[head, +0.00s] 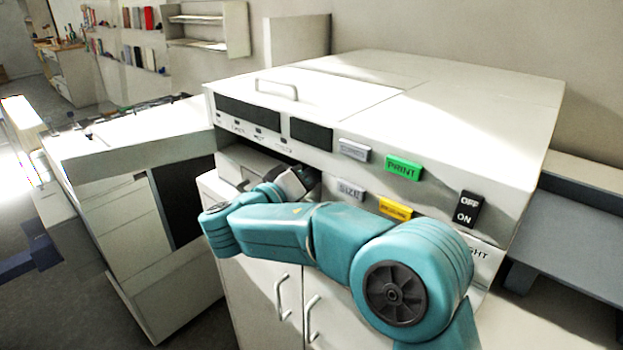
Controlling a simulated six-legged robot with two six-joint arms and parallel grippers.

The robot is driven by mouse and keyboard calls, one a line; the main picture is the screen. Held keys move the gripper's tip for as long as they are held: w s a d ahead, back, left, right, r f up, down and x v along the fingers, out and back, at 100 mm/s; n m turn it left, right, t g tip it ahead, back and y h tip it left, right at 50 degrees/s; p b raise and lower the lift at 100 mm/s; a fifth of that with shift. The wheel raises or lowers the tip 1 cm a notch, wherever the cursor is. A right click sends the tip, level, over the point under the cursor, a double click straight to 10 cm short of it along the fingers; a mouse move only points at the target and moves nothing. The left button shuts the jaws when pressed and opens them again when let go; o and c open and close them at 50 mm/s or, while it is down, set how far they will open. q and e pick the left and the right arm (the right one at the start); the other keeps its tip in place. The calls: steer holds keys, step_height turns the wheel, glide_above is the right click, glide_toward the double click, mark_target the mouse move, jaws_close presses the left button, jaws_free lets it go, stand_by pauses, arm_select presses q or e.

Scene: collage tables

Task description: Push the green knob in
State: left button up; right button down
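The green knob is a rectangular green button marked PRINT (403,168) on the sloped front of a white machine (470,110). It stands out from the panel, and nothing touches it. My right arm comes in from the lower right and bends back toward the machine. My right gripper (297,182) is at the dark opening in the machine's front, left of and a little below the green button. Its fingers are small and partly hidden, so I cannot tell if they are open or shut. My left gripper is not in view.
A grey button (354,150), a SIZE button (350,189), a yellow button (395,208) and a black OFF/ON switch (468,208) surround the green one. My arm passes just below the yellow button. Another white cabinet (130,140) stands at left, a grey-blue table (575,240) at right.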

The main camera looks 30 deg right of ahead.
steer(key=c, duration=1.3)
jaws_free()
steer(key=shift+d, duration=0.1)
steer(key=shift+o, duration=0.2)
steer(key=shift+d, duration=0.1)
steer(key=b+v, duration=0.2)
steer(key=v, duration=1.4)
steer(key=shift+s+f, duration=0.1)
